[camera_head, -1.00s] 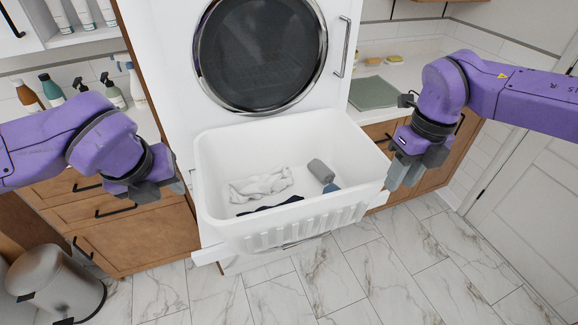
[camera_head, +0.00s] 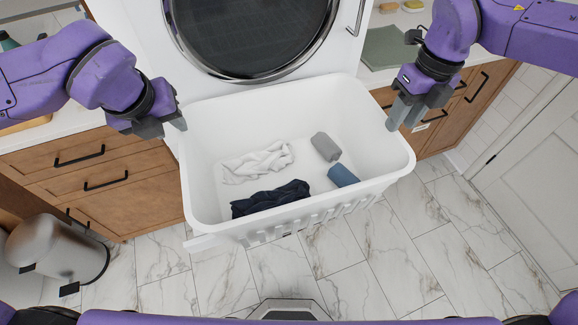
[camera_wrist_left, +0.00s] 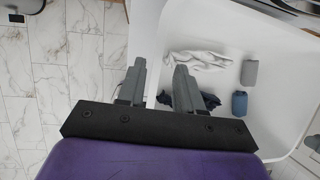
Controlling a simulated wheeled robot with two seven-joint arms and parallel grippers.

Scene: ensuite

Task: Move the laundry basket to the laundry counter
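The white laundry basket (camera_head: 392,178) stands in front of the white front-loading machine. Inside lie a white cloth (camera_head: 257,163), a dark navy cloth (camera_head: 270,198), a grey roll (camera_head: 326,147) and a blue roll (camera_head: 342,175). My left gripper (camera_head: 178,122) is beside the basket's left rim, towards the back. In the left wrist view its fingers (camera_wrist_left: 160,85) are spread, with the basket's left wall running between them. My right gripper (camera_head: 404,112) is at the right rim, fingers apart and pointing down. Whether either gripper touches the rim I cannot tell.
Wooden cabinets with a white counter (camera_head: 70,130) stand at left. Another counter at right holds a grey-green folded cloth (camera_head: 388,48). A metal bin (camera_head: 58,252) stands at lower left. A white door (camera_head: 540,160) is at far right. The marble floor (camera_head: 350,265) in front is clear.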

